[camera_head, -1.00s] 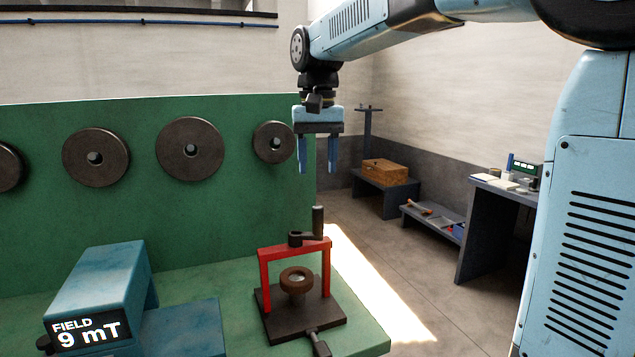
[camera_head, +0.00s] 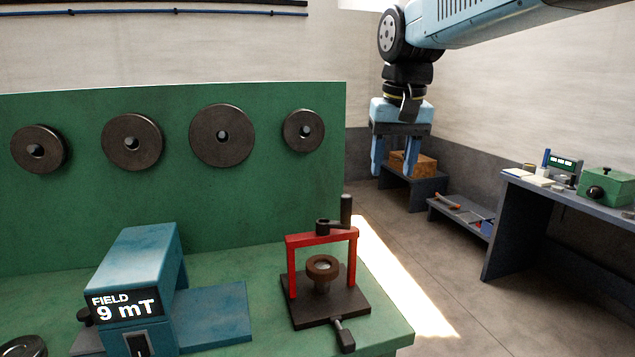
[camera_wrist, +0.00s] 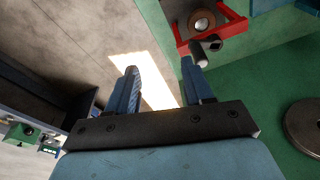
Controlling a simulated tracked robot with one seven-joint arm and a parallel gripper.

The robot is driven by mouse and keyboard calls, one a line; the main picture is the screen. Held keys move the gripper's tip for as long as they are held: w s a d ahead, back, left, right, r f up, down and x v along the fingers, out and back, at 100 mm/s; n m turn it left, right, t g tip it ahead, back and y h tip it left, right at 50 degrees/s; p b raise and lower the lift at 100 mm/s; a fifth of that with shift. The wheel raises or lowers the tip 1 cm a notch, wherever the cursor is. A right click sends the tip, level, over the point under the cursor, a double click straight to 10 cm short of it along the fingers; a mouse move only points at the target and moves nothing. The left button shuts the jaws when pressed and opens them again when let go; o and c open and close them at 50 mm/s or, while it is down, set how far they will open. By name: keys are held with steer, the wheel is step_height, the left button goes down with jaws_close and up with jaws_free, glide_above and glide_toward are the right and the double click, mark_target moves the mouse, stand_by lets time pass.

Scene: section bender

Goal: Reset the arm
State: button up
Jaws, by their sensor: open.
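My gripper (camera_head: 393,158) hangs pointing down from the blue arm, to the right of the green panel's edge in the head view. Its two blue fingers are apart with nothing between them. In the wrist view, my gripper (camera_wrist: 165,90) is also open and empty, with floor and the bench edge beyond it. The section bender, a red frame (camera_head: 291,268) on a dark base with a round brown roller (camera_head: 322,266) and a dark crank (camera_head: 345,212), stands on the green bench below and left of my gripper, apart from it. The red frame (camera_wrist: 236,27) also shows in the wrist view.
A blue device (camera_head: 140,262) reading "FIELD 9 mT" stands on the bench (camera_head: 385,322). Dark discs hang on the green panel (camera_head: 270,190). At right are a low shelf with a wooden box (camera_head: 424,166) and a desk (camera_head: 505,225) with instruments. Floor between is clear.

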steer(key=s+d+f+t, duration=0.1)
steer(key=s+d+f, duration=0.3)
steer(key=s, duration=0.3)
steer(key=s+d+f+t, duration=0.2)
steer(key=s+d+f, duration=0.3)
steer(key=s, duration=0.1)
steer(key=shift+s+d+f+t, duration=0.25)
steer(key=shift+s+f+t, duration=0.05)
steer(key=shift+s+f, duration=0.1)
steer(key=shift+o, duration=0.4)
steer(key=shift+w+r, duration=0.1)
stand_by(0.5)
